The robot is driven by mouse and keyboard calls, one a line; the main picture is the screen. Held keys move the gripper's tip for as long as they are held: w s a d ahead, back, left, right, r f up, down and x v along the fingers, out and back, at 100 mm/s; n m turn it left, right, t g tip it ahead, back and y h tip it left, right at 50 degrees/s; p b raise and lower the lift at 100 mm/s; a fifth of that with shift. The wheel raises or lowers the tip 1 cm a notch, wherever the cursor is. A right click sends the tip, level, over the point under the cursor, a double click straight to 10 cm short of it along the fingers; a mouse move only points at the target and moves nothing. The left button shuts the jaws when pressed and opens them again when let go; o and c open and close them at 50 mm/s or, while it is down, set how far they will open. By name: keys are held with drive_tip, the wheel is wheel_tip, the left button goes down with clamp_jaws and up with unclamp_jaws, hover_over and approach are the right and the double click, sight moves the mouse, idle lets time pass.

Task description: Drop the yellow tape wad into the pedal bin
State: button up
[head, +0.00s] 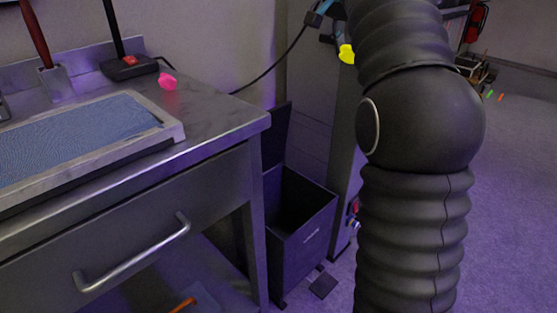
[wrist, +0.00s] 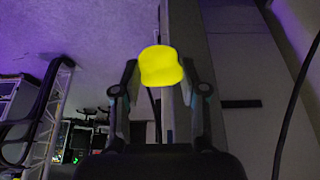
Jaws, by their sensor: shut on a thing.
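The yellow tape wad (wrist: 161,67) is between the fingertips of my gripper (wrist: 160,78) in the wrist view, and the gripper is shut on it. In the head view the yellow wad (head: 346,54) shows just left of my dark arm, which hides most of the gripper. The pedal bin (head: 300,228) is a dark square box on the floor, right of the metal bench. Its lid is up and its mouth is open. In the head view the held wad appears above the bin and to its right; the height between them cannot be told exactly.
A metal bench (head: 215,122) with a drawer stands at the left. On it are a framed blue mat (head: 75,138) and a pink wad (head: 168,82). A black cable (head: 270,68) runs along the wall. A grey upright stands right of the bin. Open floor (head: 515,200) lies at the right.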

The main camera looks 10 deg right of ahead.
drive_tip(key=w+a+f+b, duration=0.3)
drive_tip(key=f, duration=1.3)
drive_tip(key=w+a+f+b, duration=0.3)
drive_tip(key=a+f+b, duration=0.1)
drive_tip(key=f, duration=1.2)
drive_tip(key=w+a+f+b, duration=0.3)
drive_tip(key=f+b, duration=0.1)
drive_tip(key=f, duration=1.2)
drive_tip(key=shift+w+a+f, duration=0.35)
drive_tip(key=shift+a, duration=0.05)
drive_tip(key=o, duration=0.9)
drive_tip(key=shift+r, duration=0.1)
wheel_tip(320, 180, up, 10)
drive_tip(key=shift+f, duration=0.1)
